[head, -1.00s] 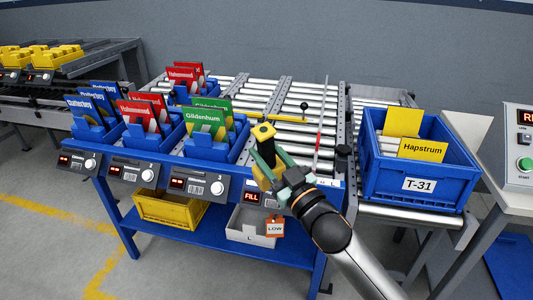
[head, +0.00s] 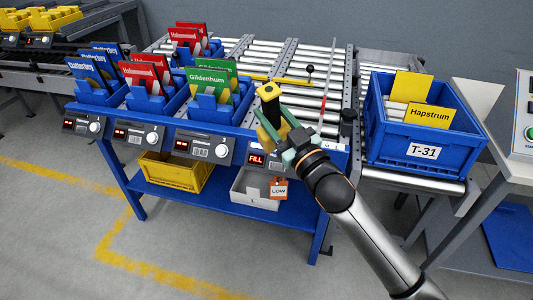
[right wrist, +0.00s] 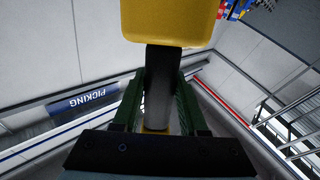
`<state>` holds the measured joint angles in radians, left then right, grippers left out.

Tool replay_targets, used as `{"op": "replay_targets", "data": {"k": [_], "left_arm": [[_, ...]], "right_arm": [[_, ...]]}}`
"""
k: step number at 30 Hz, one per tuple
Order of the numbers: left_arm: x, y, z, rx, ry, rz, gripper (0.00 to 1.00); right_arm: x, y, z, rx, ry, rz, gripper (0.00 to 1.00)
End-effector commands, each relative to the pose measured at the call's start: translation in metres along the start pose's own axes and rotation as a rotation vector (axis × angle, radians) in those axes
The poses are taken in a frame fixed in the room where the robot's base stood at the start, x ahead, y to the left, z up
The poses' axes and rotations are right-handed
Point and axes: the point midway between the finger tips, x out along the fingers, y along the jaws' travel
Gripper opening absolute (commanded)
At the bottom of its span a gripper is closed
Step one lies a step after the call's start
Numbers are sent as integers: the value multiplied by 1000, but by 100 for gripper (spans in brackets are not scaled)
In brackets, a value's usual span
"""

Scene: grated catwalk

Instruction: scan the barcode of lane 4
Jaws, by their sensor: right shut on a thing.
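My right gripper (head: 275,125) is shut on a yellow and black hand scanner (head: 269,91). The scanner stands upright above the front rail of the blue rack, its yellow head on top. In the right wrist view the scanner's yellow head (right wrist: 170,20) and dark handle show between the green fingers (right wrist: 157,108). The lane 4 display (head: 256,159) reads FILL, below and left of the gripper. The gripper partly covers the panel right of that display, and I cannot make out the lane's barcode clearly. My left gripper is not in view.
Blue bins with colour cards (head: 207,112) fill the lanes at left. A blue T-31 tote (head: 422,152) stands on rollers at right. An orange LOW tag (head: 279,189) hangs by a white bin (head: 254,188). A yellow crate (head: 175,172) is on the lower shelf.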

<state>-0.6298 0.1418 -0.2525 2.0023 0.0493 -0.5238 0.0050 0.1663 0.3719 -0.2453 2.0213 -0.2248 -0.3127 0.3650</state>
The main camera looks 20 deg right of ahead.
Motion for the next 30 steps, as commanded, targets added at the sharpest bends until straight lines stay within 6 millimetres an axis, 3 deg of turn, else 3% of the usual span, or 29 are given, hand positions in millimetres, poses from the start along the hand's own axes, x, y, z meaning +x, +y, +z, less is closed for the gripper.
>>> {"op": "replay_targets", "data": {"k": [22, 30], "left_arm": [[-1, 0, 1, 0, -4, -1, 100], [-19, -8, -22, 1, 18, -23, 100]], "right_arm": [[0, 0, -2, 0, 3, 0, 0], [-9, -10, -38, 3, 2, -1, 0]]}}
